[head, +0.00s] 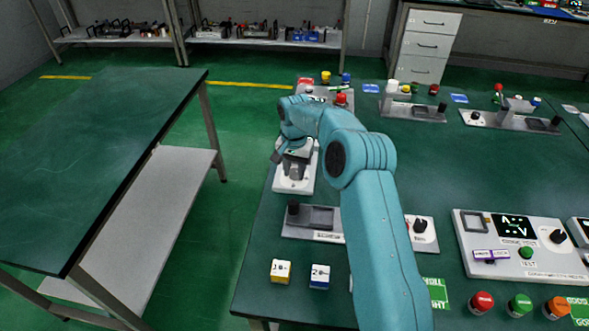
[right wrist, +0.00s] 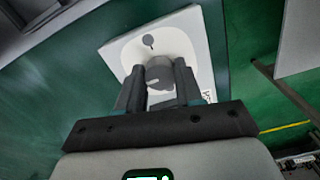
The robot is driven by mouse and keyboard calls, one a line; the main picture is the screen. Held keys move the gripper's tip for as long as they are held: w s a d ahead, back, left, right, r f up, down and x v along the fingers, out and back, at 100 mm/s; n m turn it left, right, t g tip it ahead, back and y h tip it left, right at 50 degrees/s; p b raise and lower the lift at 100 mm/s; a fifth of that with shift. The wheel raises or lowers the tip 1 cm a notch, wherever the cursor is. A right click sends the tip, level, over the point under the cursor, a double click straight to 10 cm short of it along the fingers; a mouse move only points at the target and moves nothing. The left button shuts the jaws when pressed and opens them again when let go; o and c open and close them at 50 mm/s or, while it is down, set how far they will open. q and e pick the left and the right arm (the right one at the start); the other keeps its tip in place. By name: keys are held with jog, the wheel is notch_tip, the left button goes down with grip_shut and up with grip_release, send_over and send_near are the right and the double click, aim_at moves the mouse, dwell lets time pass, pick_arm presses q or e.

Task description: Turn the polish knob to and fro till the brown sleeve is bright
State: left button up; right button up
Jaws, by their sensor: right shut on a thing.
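The grey polish knob (right wrist: 160,76) stands on a white plate (right wrist: 205,50) in the right wrist view. A small dark round mark lies on the plate beyond the knob. My right gripper (right wrist: 160,82) has its two dark fingers on either side of the knob and is shut on it. In the head view the white unit (head: 293,187) sits at the left edge of the green table, with my right gripper (head: 293,170) over it. My right arm hides part of the unit. I cannot make out the brown sleeve. My left gripper is not in view.
A grey fixture with a black knob (head: 293,208) stands just in front of the white unit. Yellow (head: 281,271) and blue (head: 320,276) marked blocks lie nearer. A control panel (head: 515,245) is at the right. A floor gap separates another green table (head: 100,150) at the left.

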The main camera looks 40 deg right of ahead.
aim_at(295, 172)
jog(key=shift+d+r, duration=0.1)
jog(key=shift+r, duration=0.05)
jog(key=o, duration=1)
jog(key=shift+o, duration=0.2)
notch_tip(295, 172, up, 16)
jog(key=p, duration=0.2)
jog(key=shift+r, duration=0.1)
